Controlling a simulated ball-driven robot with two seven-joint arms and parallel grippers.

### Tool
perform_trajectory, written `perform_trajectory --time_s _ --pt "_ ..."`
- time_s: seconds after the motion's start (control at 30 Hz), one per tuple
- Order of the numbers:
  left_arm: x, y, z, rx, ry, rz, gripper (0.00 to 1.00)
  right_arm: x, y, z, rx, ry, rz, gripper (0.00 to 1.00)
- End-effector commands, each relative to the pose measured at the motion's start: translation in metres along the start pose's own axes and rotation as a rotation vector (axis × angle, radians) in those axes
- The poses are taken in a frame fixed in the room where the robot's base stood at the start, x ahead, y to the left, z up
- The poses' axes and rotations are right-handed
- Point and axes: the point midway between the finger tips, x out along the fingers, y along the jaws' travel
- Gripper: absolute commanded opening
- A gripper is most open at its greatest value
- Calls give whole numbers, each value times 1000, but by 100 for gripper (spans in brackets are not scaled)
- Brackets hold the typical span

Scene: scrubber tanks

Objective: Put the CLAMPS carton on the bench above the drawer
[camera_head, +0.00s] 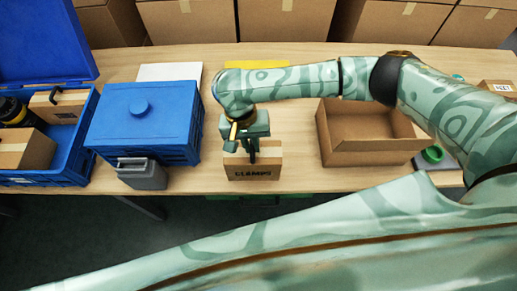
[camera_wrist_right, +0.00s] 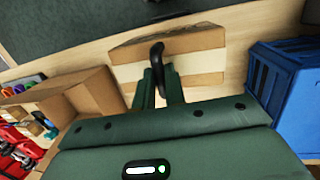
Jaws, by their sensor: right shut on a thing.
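The CLAMPS carton (camera_head: 253,173) is a small brown box with black lettering on its front. It is near the front edge of the bench (camera_head: 290,182), between the blue lidded box and the open carton. I cannot tell whether it rests on the bench or hangs just above it. My right gripper (camera_head: 251,152) is over the carton, shut on its dark handle (camera_wrist_right: 156,56). In the right wrist view the carton (camera_wrist_right: 200,62) shows tape across it, beyond the fingers. A green part (camera_head: 265,199) shows under the bench edge; I cannot tell whether it is the drawer. My left gripper is not in view.
A blue lidded box (camera_head: 145,120) and a grey canister (camera_head: 142,174) stand left of the carton. An open blue crate (camera_head: 72,160) with cartons is further left. An open empty carton (camera_head: 372,145) and a green tape roll (camera_head: 433,154) are to the right. Large cartons (camera_head: 285,20) line the back.

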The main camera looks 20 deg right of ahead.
Motion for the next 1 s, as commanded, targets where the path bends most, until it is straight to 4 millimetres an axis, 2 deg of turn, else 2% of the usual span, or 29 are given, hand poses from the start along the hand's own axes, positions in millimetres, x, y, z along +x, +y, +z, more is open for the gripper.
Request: perform_trajectory --time_s 0.03,0.27,0.37,0.5,0.9,0.93,1.0 --pt "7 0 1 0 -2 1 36 9 2 -5 3 -2 -1 0" --pt "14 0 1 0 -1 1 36 21 8 -15 1 1 -2 0" --pt "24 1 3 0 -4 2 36 36 13 -24 2 -1 0 0" --pt "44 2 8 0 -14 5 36 64 10 -28 -2 -1 -1 0" --pt "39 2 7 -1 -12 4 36 64 9 -28 -1 3 -3 0" --pt "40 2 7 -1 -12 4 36 64 9 -28 -1 3 -3 20" --pt "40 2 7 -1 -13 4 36 64 9 -28 -1 3 -2 34"
